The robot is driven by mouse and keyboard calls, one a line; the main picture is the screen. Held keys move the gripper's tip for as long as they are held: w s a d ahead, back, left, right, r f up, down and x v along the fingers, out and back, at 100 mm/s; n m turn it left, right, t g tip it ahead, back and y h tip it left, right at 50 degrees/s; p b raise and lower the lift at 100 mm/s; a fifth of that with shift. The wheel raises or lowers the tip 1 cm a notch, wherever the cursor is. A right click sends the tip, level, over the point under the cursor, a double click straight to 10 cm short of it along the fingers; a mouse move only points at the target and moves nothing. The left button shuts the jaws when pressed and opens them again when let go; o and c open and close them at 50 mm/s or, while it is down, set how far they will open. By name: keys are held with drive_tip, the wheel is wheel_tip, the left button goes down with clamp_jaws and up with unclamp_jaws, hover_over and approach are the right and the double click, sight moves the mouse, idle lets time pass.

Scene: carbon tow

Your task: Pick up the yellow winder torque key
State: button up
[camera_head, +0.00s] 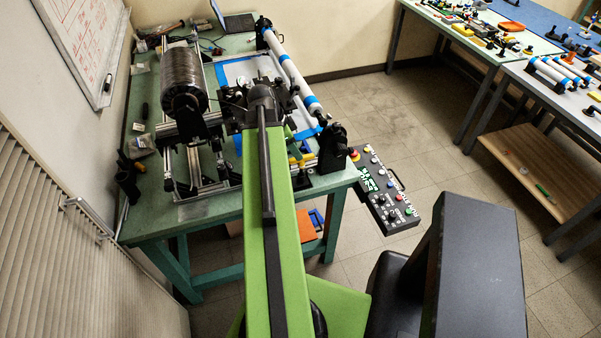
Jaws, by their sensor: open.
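My green arm reaches forward over the green workbench (205,212). My gripper (263,79) is at its dark far end, above the winding equipment. The gripper is open, but its fingers are small and hard to separate from the dark parts behind. A small yellow item (301,158) shows just right of my arm, near the bench's front right part. It is partly hidden, and I cannot tell whether it is the winder torque key. My gripper is beyond it and apart from it.
A dark wound spool (183,82) stands at left on a metal frame. A white roller with blue bands (290,70) runs along the right side. A black control box (382,190) is right of the bench. More laden tables stand at upper right; open floor lies between.

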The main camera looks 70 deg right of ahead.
sight(301, 169)
drive_tip(key=shift+s+d+f, duration=0.1)
drive_tip(key=shift+s+f, duration=0.05)
drive_tip(key=shift+f, duration=0.2)
drive_tip(key=b+x, duration=0.4)
drive_tip(key=x, duration=0.1)
drive_tip(key=shift+s+f+b, duration=0.2)
drive_tip(key=shift+b, duration=0.2)
drive_tip(key=shift+r, duration=0.2)
clamp_jaws()
